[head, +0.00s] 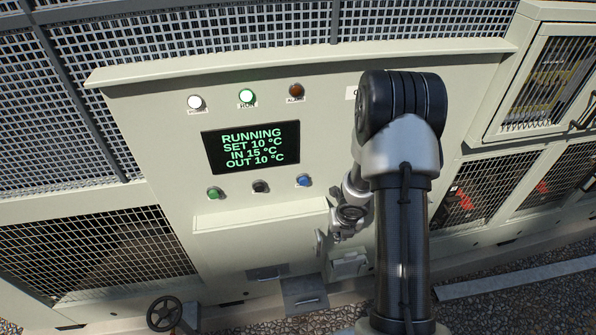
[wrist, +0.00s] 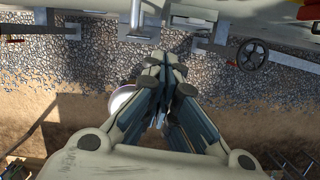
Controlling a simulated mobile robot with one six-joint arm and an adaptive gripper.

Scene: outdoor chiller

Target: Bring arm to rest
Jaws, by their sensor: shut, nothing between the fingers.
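My arm stands in front of the chiller's control panel (head: 155,120) in the head view and hides its right part. My gripper's fingertips do not show clearly in the head view, as the arm is in front. In the wrist view my gripper (wrist: 160,118) is shut and empty, its fingers together above gravel and bare ground. The panel display (head: 251,147) reads RUNNING, SET 10 °C, IN 15 °C, OUT 10 °C. The white lamp (head: 195,102) and the green RUN lamp (head: 246,97) look lit. The ALARM lamp (head: 296,91) is dull brown.
Green (head: 214,194), black (head: 260,187) and blue (head: 303,181) buttons sit below the display, above a protruding ledge (head: 260,214). A handwheel (head: 164,313) is low at left; a handwheel also shows in the wrist view (wrist: 252,54). Mesh grilles (head: 95,255) flank the panel.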

